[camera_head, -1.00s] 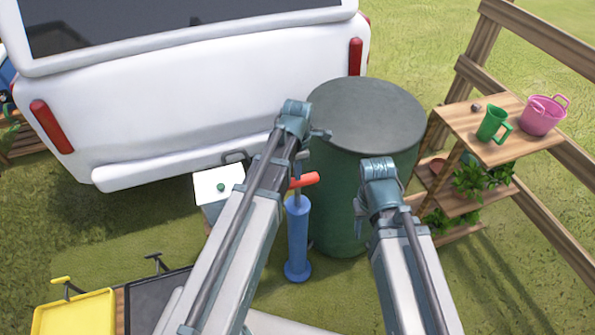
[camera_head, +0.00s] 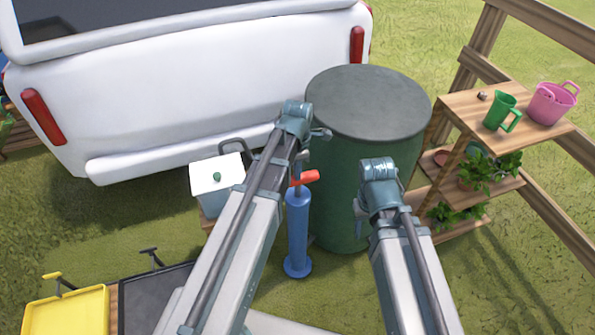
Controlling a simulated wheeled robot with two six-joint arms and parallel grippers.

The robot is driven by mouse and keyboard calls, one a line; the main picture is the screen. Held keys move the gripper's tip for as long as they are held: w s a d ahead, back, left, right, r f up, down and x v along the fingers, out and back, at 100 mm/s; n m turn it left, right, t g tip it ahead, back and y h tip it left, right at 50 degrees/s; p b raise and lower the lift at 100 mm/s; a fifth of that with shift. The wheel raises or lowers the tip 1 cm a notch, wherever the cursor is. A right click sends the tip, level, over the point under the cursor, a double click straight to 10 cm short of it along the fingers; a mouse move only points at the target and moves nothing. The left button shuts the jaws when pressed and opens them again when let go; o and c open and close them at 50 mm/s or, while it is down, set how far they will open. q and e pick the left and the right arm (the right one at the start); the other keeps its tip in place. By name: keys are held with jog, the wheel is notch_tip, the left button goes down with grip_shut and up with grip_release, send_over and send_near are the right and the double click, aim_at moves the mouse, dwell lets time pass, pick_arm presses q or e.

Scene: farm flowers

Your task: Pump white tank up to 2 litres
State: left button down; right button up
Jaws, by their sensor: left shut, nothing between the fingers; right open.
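The white tank (camera_head: 217,173) is a box with a white top, a green knob and a dark handle behind it. It stands left of my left arm, which hides part of its right side. A blue upright pump (camera_head: 298,235) with a red T-handle (camera_head: 305,178) stands right of my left arm, which hides the handle's left part. My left gripper (camera_head: 302,160) shows only in part, just above the handle; I cannot tell whether it touches. My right gripper (camera_head: 360,208) is mostly hidden by its arm, in front of the green barrel. I cannot read a level on the tank.
A large dark green barrel (camera_head: 368,105) stands behind the pump. A white vehicle (camera_head: 200,85) fills the back left. A wooden shelf (camera_head: 463,104) with a green jug (camera_head: 502,110), a pink basket (camera_head: 552,102) and plants stands right. Yellow (camera_head: 75,315) and black (camera_head: 150,295) trays lie front left.

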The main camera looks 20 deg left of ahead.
aim_at(298, 185)
pick_arm(q)
notch_tip(298, 185, down, 5)
jog(key=b, duration=0.4)
jog(key=shift+s, duration=0.2)
pick_arm(e)
notch_tip(298, 185, down, 5)
jog(key=shift+s+r, duration=0.1)
pick_arm(q)
jog(key=shift+r, duration=0.1)
